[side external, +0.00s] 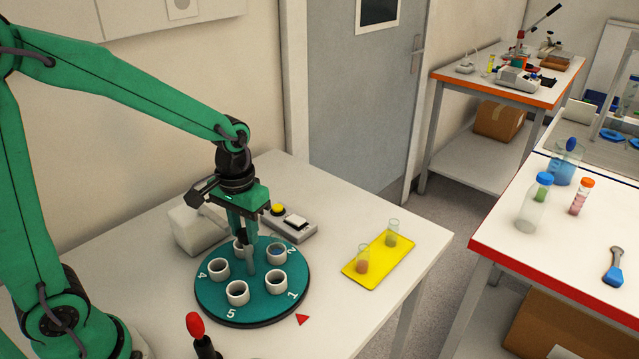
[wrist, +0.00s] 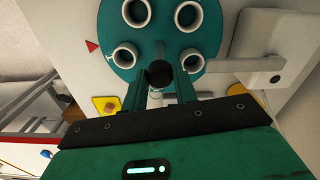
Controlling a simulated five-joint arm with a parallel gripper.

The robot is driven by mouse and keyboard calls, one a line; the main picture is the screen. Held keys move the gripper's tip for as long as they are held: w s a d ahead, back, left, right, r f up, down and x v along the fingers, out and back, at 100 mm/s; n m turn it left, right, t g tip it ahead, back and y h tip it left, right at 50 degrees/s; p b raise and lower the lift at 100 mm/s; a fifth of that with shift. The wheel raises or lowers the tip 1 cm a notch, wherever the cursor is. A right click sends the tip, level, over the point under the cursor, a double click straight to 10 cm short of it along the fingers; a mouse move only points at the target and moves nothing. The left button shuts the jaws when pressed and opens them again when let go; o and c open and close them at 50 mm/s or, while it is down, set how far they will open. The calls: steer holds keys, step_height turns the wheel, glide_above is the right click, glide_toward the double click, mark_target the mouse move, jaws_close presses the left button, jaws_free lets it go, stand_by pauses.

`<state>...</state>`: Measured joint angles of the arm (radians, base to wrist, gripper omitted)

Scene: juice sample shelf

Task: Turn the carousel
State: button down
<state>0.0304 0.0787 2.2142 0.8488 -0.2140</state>
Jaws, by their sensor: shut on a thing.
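The carousel (side external: 252,312) is a round teal disc on the table with several white cups around its rim and printed numbers. The 1 is closest to the red triangle (side external: 302,319) on the table. In the wrist view the disc (wrist: 160,32) fills the top, with the triangle (wrist: 91,46) at its left. My gripper (side external: 247,238) points down over the disc's middle. Its fingers are shut on a dark round knob (wrist: 160,73), which seems to top the grey centre post (side external: 250,264). One cup at the back is partly hidden by my gripper.
A yellow mat (side external: 358,274) with two sample tubes lies to the right. A box with a yellow button (side external: 277,209) stands behind the disc, beside a white block (side external: 196,230). A red-tipped black handle (side external: 195,325) stands in front. Table between the disc and the mat is clear.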

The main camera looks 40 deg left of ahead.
steer(key=shift+n, duration=9.7)
steer(key=c, duration=1.1)
jaws_free()
